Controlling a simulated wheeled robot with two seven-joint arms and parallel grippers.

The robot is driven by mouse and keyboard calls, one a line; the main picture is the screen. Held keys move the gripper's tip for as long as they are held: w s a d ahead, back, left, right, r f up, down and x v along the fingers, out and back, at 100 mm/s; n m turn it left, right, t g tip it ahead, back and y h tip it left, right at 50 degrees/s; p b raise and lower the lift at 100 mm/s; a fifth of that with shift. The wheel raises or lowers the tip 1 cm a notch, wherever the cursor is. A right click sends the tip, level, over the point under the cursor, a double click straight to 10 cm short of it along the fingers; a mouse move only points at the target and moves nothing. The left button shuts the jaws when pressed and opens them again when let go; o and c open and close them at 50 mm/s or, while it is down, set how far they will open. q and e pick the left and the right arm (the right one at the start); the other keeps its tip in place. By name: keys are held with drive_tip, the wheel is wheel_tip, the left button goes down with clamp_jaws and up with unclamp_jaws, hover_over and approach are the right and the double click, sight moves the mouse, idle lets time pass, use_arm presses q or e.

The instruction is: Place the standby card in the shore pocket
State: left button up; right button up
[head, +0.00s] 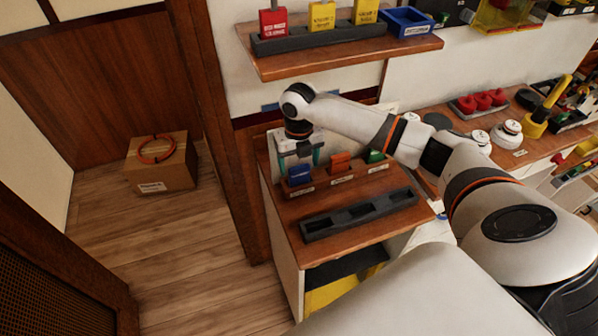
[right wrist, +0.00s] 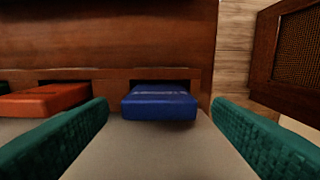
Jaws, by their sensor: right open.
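A blue card (head: 300,174) stands in the left slot of a wooden holder on the low cabinet. An orange card (head: 341,161) and a green card (head: 375,156) stand to its right. Their small labels are too small to read, so I cannot tell which is the standby card. A black rack (head: 358,227) with several empty pockets lies in front of them. My right gripper (head: 299,160) is open at the blue card. In the right wrist view the blue card (right wrist: 160,103) lies between the two teal fingers, with gaps on both sides. My left gripper is out of view.
A wall shelf (head: 350,47) above holds a red card, two yellow cards and a blue bin (head: 406,22). A counter at the right carries red knobs, white round parts and tools. A cardboard box (head: 160,165) with an orange ring sits on the floor at left.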

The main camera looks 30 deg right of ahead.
drive_tip(key=shift+r, duration=1.6)
